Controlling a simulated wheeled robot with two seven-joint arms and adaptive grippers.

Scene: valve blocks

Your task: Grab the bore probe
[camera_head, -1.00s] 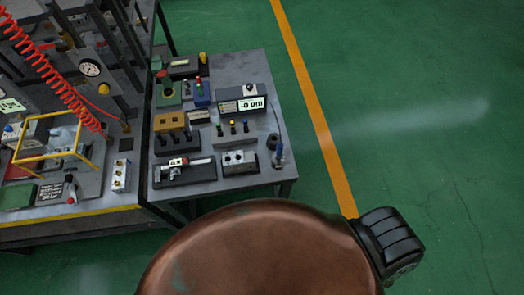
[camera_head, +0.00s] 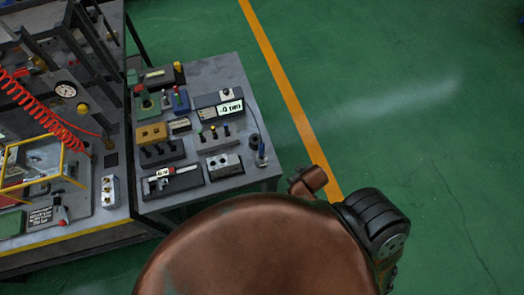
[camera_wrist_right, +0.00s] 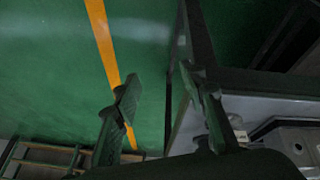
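What looks like the bore probe (camera_head: 261,154), a small slim tool with a blue upper part, stands at the front right corner of the small grey table in the head view. A thin dark cable runs near it from a digital readout (camera_head: 229,106). I cannot make the probe out in the right wrist view. My right gripper (camera_wrist_right: 159,74) is open and empty there, its dark fingers wide apart beside the table edge. In the head view my right arm is right of the table corner, its fingers not visible. My left gripper is in neither view.
The small grey table (camera_head: 205,75) also holds a caliper on a dark stand (camera_head: 172,180), a grey block with holes (camera_head: 223,165), a pin rack (camera_head: 216,138) and a yellow block (camera_head: 152,134). A valve bench with a yellow frame (camera_head: 75,165) adjoins it left. Green floor lies open to the right.

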